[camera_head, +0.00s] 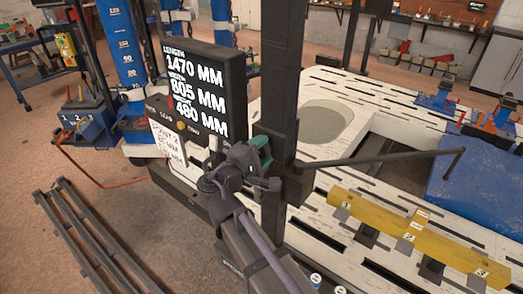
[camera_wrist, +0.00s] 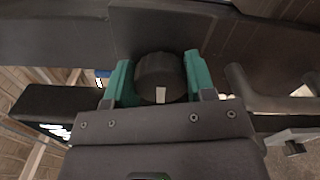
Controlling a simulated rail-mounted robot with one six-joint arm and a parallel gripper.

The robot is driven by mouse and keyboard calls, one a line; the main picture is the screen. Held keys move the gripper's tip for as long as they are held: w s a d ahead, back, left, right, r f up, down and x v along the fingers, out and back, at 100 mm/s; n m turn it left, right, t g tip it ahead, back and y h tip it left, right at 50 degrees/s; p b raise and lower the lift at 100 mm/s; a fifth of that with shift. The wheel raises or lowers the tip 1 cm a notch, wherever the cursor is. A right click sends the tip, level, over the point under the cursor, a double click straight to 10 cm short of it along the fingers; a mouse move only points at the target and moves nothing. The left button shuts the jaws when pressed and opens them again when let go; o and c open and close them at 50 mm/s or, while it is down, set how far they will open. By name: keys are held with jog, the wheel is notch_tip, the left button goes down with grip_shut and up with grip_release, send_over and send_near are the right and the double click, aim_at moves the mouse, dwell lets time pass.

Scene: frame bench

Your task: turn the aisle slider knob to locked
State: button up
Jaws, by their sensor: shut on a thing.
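The slider knob (camera_wrist: 158,70) is a dark round knob with a short pale mark on its rim, facing the bottom of the wrist view. My gripper (camera_wrist: 157,82) has its two teal fingers on either side of the knob, shut on it. In the head view my gripper (camera_head: 262,152) is up against the dark upright post (camera_head: 284,75), where the slider sits; the knob itself is hidden there by the fingers and wrist. No locked or unlocked lettering is readable around the knob.
A black display (camera_head: 200,90) with lengths in white stands just left of the post. A dark bar (camera_head: 390,159) reaches right from the post over the white slotted bench (camera_head: 320,140). A yellow beam (camera_head: 415,236) rests on supports at the lower right. A dark rack (camera_head: 85,240) lies lower left.

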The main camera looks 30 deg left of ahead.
jog(key=shift+m, duration=0.5)
jog(key=o, duration=0.9)
jog(key=shift+o, duration=0.2)
jog(key=shift+s, duration=0.1)
jog(key=s, duration=1)
jog(key=shift+s+a, duration=0.3)
